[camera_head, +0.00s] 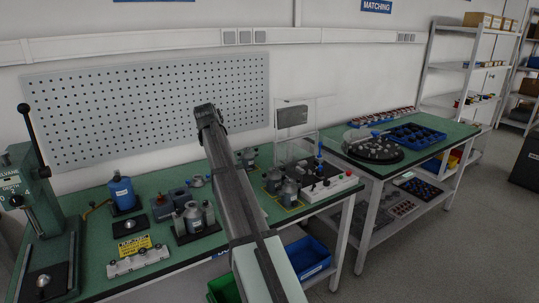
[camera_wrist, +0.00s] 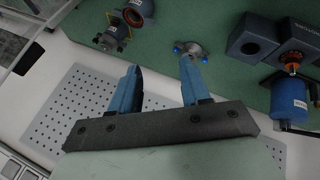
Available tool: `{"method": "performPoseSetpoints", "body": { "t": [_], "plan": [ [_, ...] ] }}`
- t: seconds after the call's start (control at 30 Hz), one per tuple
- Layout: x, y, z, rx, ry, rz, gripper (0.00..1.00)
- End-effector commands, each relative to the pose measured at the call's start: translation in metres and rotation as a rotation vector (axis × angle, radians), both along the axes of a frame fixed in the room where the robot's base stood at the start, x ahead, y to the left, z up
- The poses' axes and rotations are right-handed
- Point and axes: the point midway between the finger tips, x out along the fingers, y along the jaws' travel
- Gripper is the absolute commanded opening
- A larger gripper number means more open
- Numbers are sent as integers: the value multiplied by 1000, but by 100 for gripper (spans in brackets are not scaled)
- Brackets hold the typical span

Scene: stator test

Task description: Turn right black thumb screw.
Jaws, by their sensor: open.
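My gripper (camera_wrist: 160,67) shows in the wrist view with its two blue fingers apart and nothing between them. It hangs over the back of the green table, near the pegboard. A silver round part with blue knobs (camera_wrist: 190,50) lies by the tip of the right finger; I cannot tell whether they touch. Small dark knobs (camera_head: 313,187) stand on a white control box (camera_head: 338,188) right of my arm. I cannot make out which, if any, is the right black thumb screw.
Metal motor-like parts (camera_head: 290,189) stand near the control box, with a clear panel behind. A blue cylinder (camera_head: 122,192), a black-based fixture (camera_head: 194,219) and a green press (camera_head: 40,215) stand left of my arm. The pegboard (camera_wrist: 75,110) borders the table's back.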

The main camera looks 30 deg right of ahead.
Motion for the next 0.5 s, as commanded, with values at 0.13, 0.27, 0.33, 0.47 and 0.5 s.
{"method": "performPoseSetpoints", "body": {
  "t": [0.13,0.27,0.33,0.47,0.5],
  "plan": [
    [-4,-24,-4,-20,-18,-31,46],
    [-8,-44,-7,-36,-26,-53,46],
    [-12,-55,-9,-43,-25,-65,46],
    [-18,-74,-14,-52,-20,-87,46],
    [-21,-80,-16,-54,-18,-94,46]
  ]
}}
